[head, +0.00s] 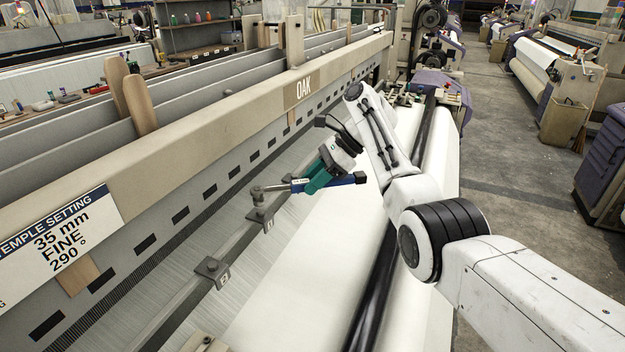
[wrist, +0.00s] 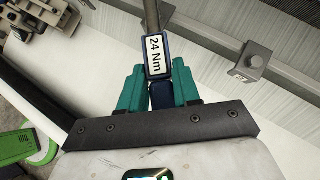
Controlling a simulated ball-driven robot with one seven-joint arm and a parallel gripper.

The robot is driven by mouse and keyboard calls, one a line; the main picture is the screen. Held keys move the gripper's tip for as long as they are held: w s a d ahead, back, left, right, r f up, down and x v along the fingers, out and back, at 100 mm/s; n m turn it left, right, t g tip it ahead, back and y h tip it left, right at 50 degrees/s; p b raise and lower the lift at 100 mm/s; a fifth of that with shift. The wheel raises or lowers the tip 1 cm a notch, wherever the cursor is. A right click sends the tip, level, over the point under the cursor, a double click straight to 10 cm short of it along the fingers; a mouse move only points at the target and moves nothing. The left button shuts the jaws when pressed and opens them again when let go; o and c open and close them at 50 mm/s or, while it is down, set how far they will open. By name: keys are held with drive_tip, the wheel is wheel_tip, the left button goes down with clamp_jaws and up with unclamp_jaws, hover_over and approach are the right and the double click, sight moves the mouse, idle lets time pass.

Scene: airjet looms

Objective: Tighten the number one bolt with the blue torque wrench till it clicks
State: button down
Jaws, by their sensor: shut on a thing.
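The blue torque wrench (head: 299,185) is held roughly level in the head view, its metal head (head: 258,192) at the left end. My gripper (head: 319,181) has teal fingers shut on its blue handle. In the wrist view the handle (wrist: 156,58) shows a "24 Nm" label between the fingers (wrist: 160,88). The wrench head stands above the bolt block with tag 1 (head: 268,224); the number one bolt is hidden under it, and I cannot tell whether the socket is fully seated. A second bolt (head: 211,264), with tag 2, is nearer and uncovered.
The bolts sit along a metal bar (head: 185,300) beside pale cloth. The beige loom beam (head: 220,110), marked OAK, runs along the left. A black roller (head: 378,285) lies right of the cloth. The aisle floor (head: 510,150) at right is clear.

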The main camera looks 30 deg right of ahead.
drive_tip(key=shift+f+b, duration=0.3)
drive_tip(key=shift+f, duration=0.15)
drive_tip(key=shift+r, duration=0.15)
drive_tip(key=shift+p, duration=0.75)
drive_tip(key=shift+f+b, duration=0.65)
drive_tip(key=shift+f, duration=0.75)
drive_tip(key=shift+s+a+r+p, duration=0.1)
drive_tip(key=shift+s+r+p, duration=0.1)
drive_tip(key=shift+p, duration=0.75)
drive_tip(key=shift+f, duration=0.15)
drive_tip(key=shift+s+a+m+t+p, duration=0.35)
drive_tip(key=shift+s+m+t+p, duration=0.25)
drive_tip(key=shift+p, duration=0.65)
